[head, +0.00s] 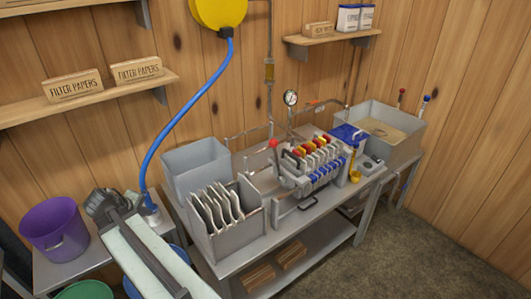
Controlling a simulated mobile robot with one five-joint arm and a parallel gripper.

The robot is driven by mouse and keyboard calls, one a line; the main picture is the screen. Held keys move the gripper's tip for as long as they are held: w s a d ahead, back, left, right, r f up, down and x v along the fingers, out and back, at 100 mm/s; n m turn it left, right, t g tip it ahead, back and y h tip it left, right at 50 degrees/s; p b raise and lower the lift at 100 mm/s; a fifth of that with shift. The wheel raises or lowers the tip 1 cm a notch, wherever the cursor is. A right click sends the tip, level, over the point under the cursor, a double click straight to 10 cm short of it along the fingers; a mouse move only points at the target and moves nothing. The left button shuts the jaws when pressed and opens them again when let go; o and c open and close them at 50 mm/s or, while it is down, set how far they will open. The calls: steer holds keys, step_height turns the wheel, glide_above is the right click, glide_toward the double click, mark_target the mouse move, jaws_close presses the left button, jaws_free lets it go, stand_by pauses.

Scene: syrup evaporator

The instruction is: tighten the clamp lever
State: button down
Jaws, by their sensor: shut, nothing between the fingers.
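The filter press (312,168) stands on a grey metal bench, with several pale plates side by side and red, yellow and blue parts along it. A lever with a red ball knob (273,143) sticks up at the press's left end; it looks like the clamp lever. Its lower part is hard to make out. My gripper (101,204) is shut and empty at the lower left, beyond the end of my pale arm. It is well to the left of the lever and apart from it, with the grey bins between them.
A grey bin of filter plates (250,220) and an empty grey bin (190,165) stand left of the press. A blue hose (185,110) hangs near my gripper. A purple bucket (54,228) is at left. Open floor (430,240) lies at right.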

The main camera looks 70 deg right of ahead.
steer(key=s+d+r+g+h+b, duration=0.15)
steer(key=s+d, duration=0.25)
steer(key=d, duration=0.6)
steer(key=s+d+h+b, duration=0.25)
steer(key=s+d, duration=0.25)
steer(key=d, duration=0.5)
steer(key=s+d+r+n+g+h+b, duration=0.1)
steer(key=s+d+r+h, duration=0.1)
steer(key=s+d, duration=0.5)
steer(key=s+d+r+n+g+h+b, duration=0.1)
steer(key=s+d+r+h, duration=0.2)
steer(key=s+d, duration=0.3)
steer(key=d+r, duration=0.1)
steer(key=d, duration=0.2)
steer(key=shift+s+n+b, duration=0.3)
steer(key=shift+s+b, duration=0.05)
steer(key=shift+s, duration=0.05)
steer(key=s+d+f+b, duration=0.1)
steer(key=d+f+b, duration=0.1)
steer(key=d, duration=0.8)
steer(key=shift+s+a+r+p, duration=0.3)
steer(key=shift+s+a, duration=0.05)
steer(key=shift+s, duration=0.3)
steer(key=shift+s+a+r+p, duration=0.25)
steer(key=shift+s+a+p, duration=0.1)
steer(key=shift+s, duration=0.25)
steer(key=shift+s+a+r+p, duration=0.3)
steer(key=shift+s, duration=0.35)
